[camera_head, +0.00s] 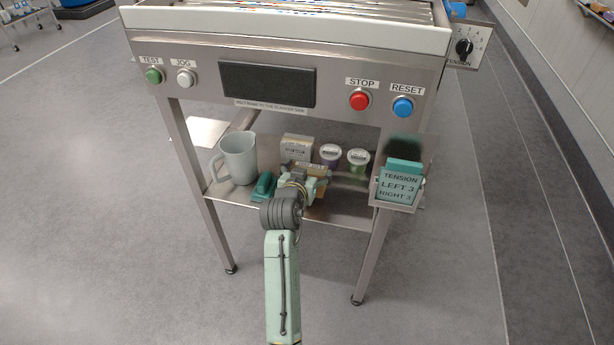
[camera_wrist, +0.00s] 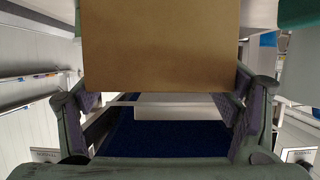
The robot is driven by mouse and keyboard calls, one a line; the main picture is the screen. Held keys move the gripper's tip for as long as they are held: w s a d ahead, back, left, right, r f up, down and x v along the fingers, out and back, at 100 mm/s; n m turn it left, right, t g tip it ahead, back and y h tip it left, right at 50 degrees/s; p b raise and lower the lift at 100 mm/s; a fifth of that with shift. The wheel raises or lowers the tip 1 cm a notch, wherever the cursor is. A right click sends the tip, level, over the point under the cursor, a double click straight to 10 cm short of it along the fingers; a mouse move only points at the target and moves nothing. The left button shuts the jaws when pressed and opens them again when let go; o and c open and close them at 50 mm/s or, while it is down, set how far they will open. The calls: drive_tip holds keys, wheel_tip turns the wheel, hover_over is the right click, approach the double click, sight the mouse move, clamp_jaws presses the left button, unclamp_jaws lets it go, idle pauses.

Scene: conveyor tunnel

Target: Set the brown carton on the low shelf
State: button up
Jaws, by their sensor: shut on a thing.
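The brown carton (camera_wrist: 160,45) fills the upper middle of the wrist view, between the two fingers of my gripper (camera_wrist: 165,105). The gripper is shut on it. In the head view my gripper (camera_head: 303,183) reaches in at the front of the low shelf (camera_head: 238,193), under the machine. My wrist and gripper mostly hide the carton there. I cannot tell whether its underside touches the shelf.
On the shelf, a pale mug (camera_head: 238,158) and a teal tool (camera_head: 263,186) stand left of my gripper. A grey-beige box (camera_head: 297,147) and two lidded jars (camera_head: 330,155) (camera_head: 357,160) are behind. A sign holder (camera_head: 397,188) hangs at the right leg. The machine body (camera_head: 210,85) overhangs the shelf.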

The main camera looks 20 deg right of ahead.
drive_tip(key=shift+w+d+f, duration=0.1)
drive_tip(key=shift+w+f, duration=0.05)
drive_tip(key=shift+w, duration=0.3)
drive_tip(key=shift+f, duration=1.6)
drive_tip(key=shift+f, duration=0.15)
drive_tip(key=o, duration=1.6)
